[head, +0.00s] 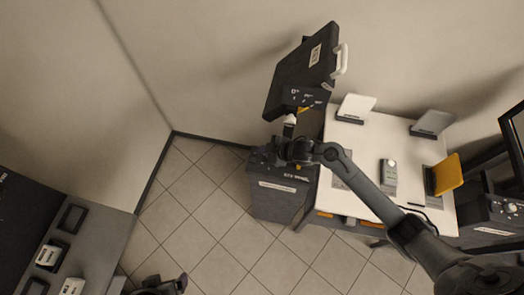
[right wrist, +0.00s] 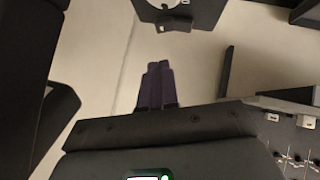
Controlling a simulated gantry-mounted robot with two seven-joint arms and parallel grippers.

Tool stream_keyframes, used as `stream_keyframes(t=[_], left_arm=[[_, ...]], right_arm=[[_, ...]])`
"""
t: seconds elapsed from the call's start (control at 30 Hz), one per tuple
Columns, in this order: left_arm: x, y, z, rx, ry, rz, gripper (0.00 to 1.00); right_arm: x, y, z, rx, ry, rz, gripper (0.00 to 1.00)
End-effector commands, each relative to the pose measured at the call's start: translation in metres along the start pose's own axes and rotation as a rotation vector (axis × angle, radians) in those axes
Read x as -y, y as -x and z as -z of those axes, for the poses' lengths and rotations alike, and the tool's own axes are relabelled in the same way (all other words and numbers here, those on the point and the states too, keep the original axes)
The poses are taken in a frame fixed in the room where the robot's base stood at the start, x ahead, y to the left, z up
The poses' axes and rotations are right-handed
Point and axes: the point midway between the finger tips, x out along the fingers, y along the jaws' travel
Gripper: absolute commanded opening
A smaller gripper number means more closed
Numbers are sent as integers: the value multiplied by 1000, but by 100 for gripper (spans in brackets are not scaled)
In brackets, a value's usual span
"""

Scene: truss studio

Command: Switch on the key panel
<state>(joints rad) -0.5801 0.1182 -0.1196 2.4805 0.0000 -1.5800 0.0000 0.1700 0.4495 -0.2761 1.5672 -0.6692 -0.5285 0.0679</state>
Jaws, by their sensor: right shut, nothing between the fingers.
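A black wall cabinet (head: 300,70) with a white handle has a control face with small knobs and yellow marks (head: 303,98) at its lower end. I cannot tell for certain that this is the key panel. My right gripper (head: 290,121) is just below that face in the head view. In the right wrist view its dark purple fingers (right wrist: 154,86) are together and empty. Ahead of them is a dark panel with a round pale dial (right wrist: 168,4) and a small dark knob; a gap shows between. A dark part of my left arm shows at the bottom edge; its fingers are unclear.
A dark floor unit (head: 280,198) stands under my right gripper. A white table (head: 375,140) to the right holds a grey device (head: 388,178), tilted panels and a yellow panel (head: 447,174). A grey bench (head: 98,255) is at lower left. Tiled floor between is clear.

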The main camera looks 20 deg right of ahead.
Motion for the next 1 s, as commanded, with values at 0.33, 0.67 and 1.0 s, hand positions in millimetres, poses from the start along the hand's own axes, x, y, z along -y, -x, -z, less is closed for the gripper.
stream_keyframes(t=[0.33, 0.67, 1.0], left_arm=[[0, 0, 0, -1, 0, 0, 91], [0, 0, 0, 0, -1, 1, 91], [1, 6, 2, 0, -3, 2, 91]], right_arm=[[0, -37, -22, 1, 0, 0, 0], [0, -43, -28, 0, 1, 0, 0], [-7, -36, -40, 10, -35, 7, 0]])
